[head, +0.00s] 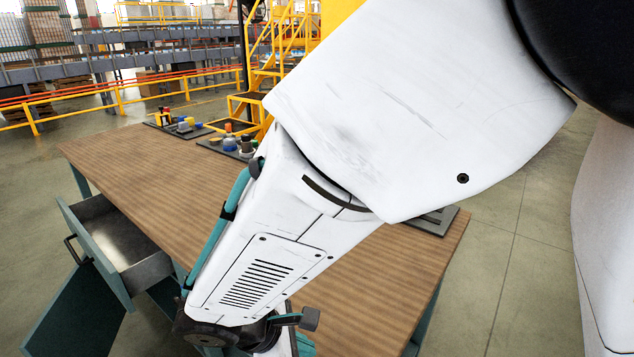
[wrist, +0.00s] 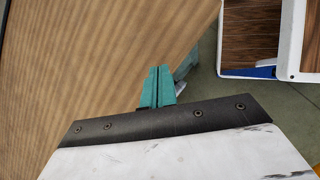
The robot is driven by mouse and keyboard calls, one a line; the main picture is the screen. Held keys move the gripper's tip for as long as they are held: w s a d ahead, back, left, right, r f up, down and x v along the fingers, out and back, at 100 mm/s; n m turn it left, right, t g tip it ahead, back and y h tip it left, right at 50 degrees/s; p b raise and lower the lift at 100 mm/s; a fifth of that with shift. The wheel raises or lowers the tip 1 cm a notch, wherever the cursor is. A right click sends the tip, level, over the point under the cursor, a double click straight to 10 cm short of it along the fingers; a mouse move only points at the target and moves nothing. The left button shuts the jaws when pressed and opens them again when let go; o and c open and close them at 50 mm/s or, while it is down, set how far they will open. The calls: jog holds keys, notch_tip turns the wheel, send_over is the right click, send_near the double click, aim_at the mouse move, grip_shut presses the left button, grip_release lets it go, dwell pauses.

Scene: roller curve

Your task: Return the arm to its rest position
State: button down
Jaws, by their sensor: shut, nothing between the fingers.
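My gripper (wrist: 158,87) shows in the wrist view as two teal fingers pressed together, with nothing between them. It is over or beside the edge of the wooden workbench (wrist: 90,60); I cannot tell its height. In the head view my white arm crosses the middle and hides part of the bench (head: 140,170). The gripper's fingertips are not clear in the head view, where the lower end of the arm hides them.
A bench drawer (head: 125,245) stands open at the left, with a teal door panel (head: 75,315) below it. Trays with small coloured parts (head: 185,127) sit at the bench's far edge. Yellow stairs (head: 262,85) and railings (head: 120,100) stand behind. The left bench top is clear.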

jog(key=d+r+m+g+y, duration=0.1)
jog(key=d+r+m+g, duration=0.1)
jog(key=d+r+m, duration=0.55)
jog(key=d+r+m+g+y, duration=0.1)
jog(key=d+r+m+y, duration=0.3)
jog(key=d, duration=0.7)
jog(key=s+d+r+m+t+y, duration=0.1)
jog(key=s+d+r+m, duration=0.5)
jog(key=d, duration=0.5)
jog(key=s+m, duration=0.2)
jog(key=s, duration=0.1)
jog(key=shift+r, duration=0.35)
